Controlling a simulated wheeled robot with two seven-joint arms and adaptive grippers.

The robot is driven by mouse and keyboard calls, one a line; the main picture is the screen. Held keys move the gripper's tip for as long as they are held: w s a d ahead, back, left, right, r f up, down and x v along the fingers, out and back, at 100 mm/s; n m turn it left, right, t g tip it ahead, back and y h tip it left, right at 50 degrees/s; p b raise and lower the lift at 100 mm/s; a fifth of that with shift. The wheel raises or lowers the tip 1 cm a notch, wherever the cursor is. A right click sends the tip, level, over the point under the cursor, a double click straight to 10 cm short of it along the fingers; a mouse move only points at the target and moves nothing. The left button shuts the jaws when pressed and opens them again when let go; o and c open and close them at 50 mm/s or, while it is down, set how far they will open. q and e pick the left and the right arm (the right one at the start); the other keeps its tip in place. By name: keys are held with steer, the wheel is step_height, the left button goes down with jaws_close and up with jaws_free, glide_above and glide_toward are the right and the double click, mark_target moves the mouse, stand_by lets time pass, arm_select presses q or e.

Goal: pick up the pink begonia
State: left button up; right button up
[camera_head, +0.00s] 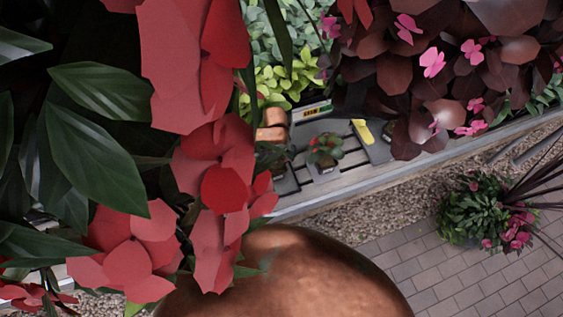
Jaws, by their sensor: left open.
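Several plants could be the pink begonia, and I cannot tell which one it is. A small potted plant (325,148) with green and reddish leaves stands in a grey pot on a slatted bench (345,170). A large dark-leaved plant with pink flowers (432,62) fills the upper right. A green plant with pink flowers (470,215) stands over the paving at the right. I cannot make out either gripper. Large leaves and red petals cover the left side.
Big red flowers (195,60) and green leaves (95,155) crowd the left. A rounded copper-coloured object (300,275) fills the bottom middle. An item with a yellow part (363,131) lies near the small pot. Gravel (390,205) and brick paving (440,275) are at the right.

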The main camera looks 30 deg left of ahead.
mark_target(274, 168)
arm_select(q)
steer(key=s+f, duration=0.2)
steer(key=shift+s+a, duration=0.35)
steer(key=shift+s, duration=0.05)
steer(key=f, duration=0.1)
steer(key=w+f, duration=0.1)
steer(key=shift+f+b, duration=0.3)
steer(key=shift+w+f, duration=0.75)
steer(key=shift+w, duration=0.15)
steer(key=shift+s+r, duration=0.25)
steer(key=shift+s, duration=0.3)
steer(key=shift+c, duration=0.2)
steer(key=shift+s+r, duration=0.2)
steer(key=shift+s, duration=0.05)
steer(key=shift+c, duration=0.9)
steer(key=shift+w+f, duration=0.25)
steer(key=shift+w, duration=0.15)
steer(key=c, duration=0.5)
steer(key=shift+s+r, duration=0.15)
steer(key=shift+s, duration=0.05)
steer(key=c, duration=0.3)
steer(key=shift+w, duration=0.1)
steer(key=c, duration=0.3)
steer(key=shift+c, duration=1)
arm_select(e)
steer(key=shift+s+f, duration=0.5)
steer(key=shift+s, duration=0.3)
